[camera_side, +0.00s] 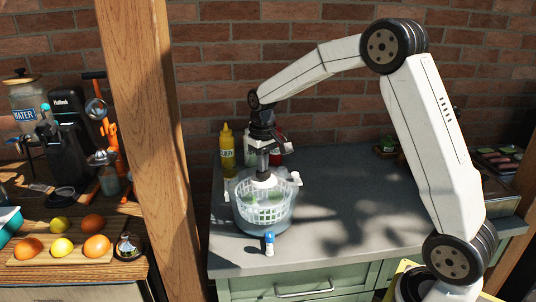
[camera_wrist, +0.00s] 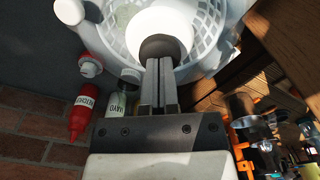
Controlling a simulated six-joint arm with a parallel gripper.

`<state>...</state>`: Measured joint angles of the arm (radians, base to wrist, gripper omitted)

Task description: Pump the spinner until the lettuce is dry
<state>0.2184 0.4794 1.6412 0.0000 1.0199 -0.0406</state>
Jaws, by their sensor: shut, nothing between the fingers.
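The salad spinner (camera_side: 264,208) stands upright on the grey counter, with a clear bowl and a white slotted basket. Pale green lettuce shows faintly through its side. A white pump knob is at its top centre, and it also shows in the wrist view (camera_wrist: 163,26). My gripper (camera_side: 263,172) points straight down over the middle of the spinner. In the wrist view its fingers (camera_wrist: 163,60) are together and empty, with their tips at a dark round part on the knob. I cannot tell whether the tips press on it. The fingers hide part of the knob.
A yellow mustard bottle (camera_side: 227,150), a red ketchup bottle (camera_wrist: 80,115) and a mayo bottle (camera_wrist: 118,106) stand close behind the spinner. A small blue-and-white bottle (camera_side: 269,243) stands in front. A wooden post (camera_side: 150,130) rises at left.

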